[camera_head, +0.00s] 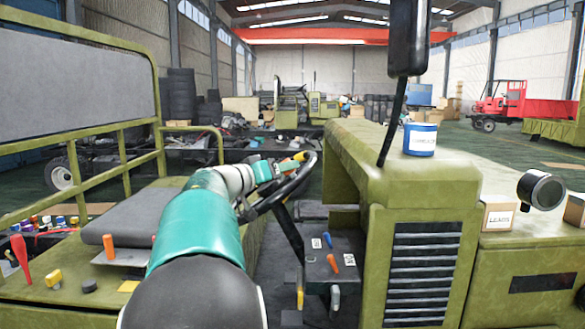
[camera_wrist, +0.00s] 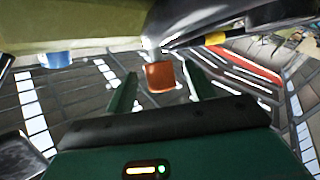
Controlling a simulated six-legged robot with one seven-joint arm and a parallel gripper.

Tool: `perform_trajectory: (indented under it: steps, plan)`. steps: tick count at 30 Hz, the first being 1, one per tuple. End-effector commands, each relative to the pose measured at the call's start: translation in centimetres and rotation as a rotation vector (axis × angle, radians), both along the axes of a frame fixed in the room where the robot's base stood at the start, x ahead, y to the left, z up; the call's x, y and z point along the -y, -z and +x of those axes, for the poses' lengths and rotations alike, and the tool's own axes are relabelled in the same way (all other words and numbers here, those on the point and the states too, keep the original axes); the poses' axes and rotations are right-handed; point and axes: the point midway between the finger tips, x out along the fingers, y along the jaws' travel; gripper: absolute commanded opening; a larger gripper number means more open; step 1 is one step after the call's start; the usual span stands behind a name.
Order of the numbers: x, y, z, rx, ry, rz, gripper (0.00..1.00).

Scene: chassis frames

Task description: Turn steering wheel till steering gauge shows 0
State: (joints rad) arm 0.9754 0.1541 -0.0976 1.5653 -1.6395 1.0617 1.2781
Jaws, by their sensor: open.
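The black steering wheel (camera_head: 284,192) stands tilted between the seat and the green hood in the head view. My arm reaches over to it, and my gripper (camera_head: 290,163) is at its upper rim, partly hidden by the arm. In the wrist view my gripper (camera_wrist: 160,88) is open, with its two dark green fingers apart. An orange block-like knob (camera_wrist: 159,76) shows between or just beyond the fingertips; contact cannot be told. A dark curved part, possibly the wheel rim, shows at the top right. I cannot make out a steering gauge or its reading.
A blue can (camera_head: 420,139) sits on the green hood (camera_head: 400,170), with a dark vertical post close by. A grey seat (camera_head: 135,215) and small coloured parts lie at the left.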

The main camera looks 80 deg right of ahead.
Motion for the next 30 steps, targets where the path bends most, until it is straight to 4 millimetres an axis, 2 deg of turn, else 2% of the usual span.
perform_trajectory:
  steps: [3, 8, 18, 26, 27, 30]
  plan:
    - [1.9, 0.0, -1.3, 0.000, 0.003, 0.001, 0.54]
    - [3.5, 0.0, -2.1, 0.000, 0.001, 0.000, 0.54]
    - [3.9, 0.0, -2.3, 0.000, -0.001, 0.000, 0.54]
    - [3.8, 0.0, -2.3, 0.000, -0.001, 0.000, 0.03]
    - [3.8, 0.0, -2.3, 0.000, -0.001, 0.000, 0.00]
    - [3.8, 0.0, -2.3, 0.000, 0.000, 0.000, 0.00]
